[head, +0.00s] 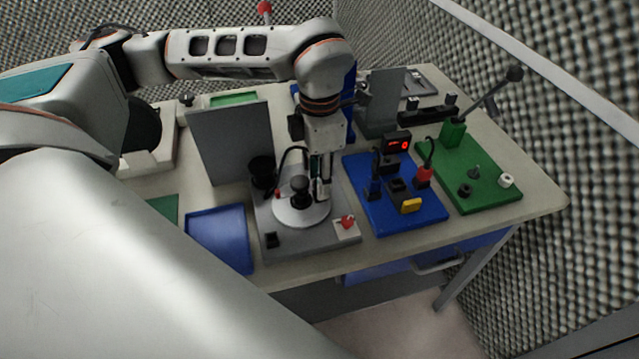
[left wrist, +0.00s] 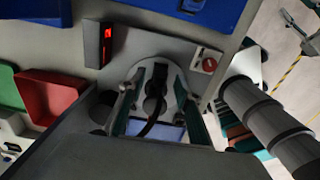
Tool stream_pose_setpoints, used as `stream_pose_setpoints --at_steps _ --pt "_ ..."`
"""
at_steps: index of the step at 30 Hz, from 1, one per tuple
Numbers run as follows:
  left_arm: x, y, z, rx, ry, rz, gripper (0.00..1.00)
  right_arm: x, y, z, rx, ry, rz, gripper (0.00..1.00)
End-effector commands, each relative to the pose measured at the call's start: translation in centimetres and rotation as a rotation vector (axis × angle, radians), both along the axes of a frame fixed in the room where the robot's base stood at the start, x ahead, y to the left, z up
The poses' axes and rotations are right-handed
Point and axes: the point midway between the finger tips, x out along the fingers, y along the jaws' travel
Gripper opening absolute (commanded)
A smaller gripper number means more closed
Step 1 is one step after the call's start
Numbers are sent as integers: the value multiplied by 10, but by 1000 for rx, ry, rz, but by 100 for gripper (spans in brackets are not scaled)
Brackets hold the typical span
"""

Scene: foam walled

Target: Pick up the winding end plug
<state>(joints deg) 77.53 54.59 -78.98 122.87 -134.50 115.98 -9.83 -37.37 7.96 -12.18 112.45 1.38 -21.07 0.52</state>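The grey winding station (head: 282,240) stands at the front of the table, with a pale round disc (head: 288,214) and a black knob (head: 300,188) at its centre. A black cable (head: 279,166) arches up from the disc's left side towards my left gripper. My left gripper (head: 322,196) points down over the disc's right part, close beside the knob. In the left wrist view its fingers (left wrist: 158,112) stand apart, with the disc and the dark cable (left wrist: 153,122) showing between them. I cannot single out the winding end plug. My right gripper is not in view.
A blue board (head: 425,222) with a red display stands right of the winding station, and a green board (head: 500,196) beyond it. A blue tray (head: 222,238) lies to the left. A grey upright panel (head: 230,145) stands behind the tray. A red switch (head: 347,222) sits near the front edge.

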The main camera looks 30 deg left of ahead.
Motion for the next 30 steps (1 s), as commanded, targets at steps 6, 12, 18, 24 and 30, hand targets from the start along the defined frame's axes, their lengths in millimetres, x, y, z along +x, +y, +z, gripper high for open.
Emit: stream_pose_setpoints --at_steps 6,12,18,24,30 --pt "0 0 -14 -1 1 -1 33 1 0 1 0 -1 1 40" --pt "0 0 -14 0 0 -1 26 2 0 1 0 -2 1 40" --pt "0 0 -14 0 0 -1 0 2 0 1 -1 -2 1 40" --pt "0 0 -14 -1 -1 -1 0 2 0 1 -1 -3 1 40" --pt "1 0 -7 -1 -3 -1 0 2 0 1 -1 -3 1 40"
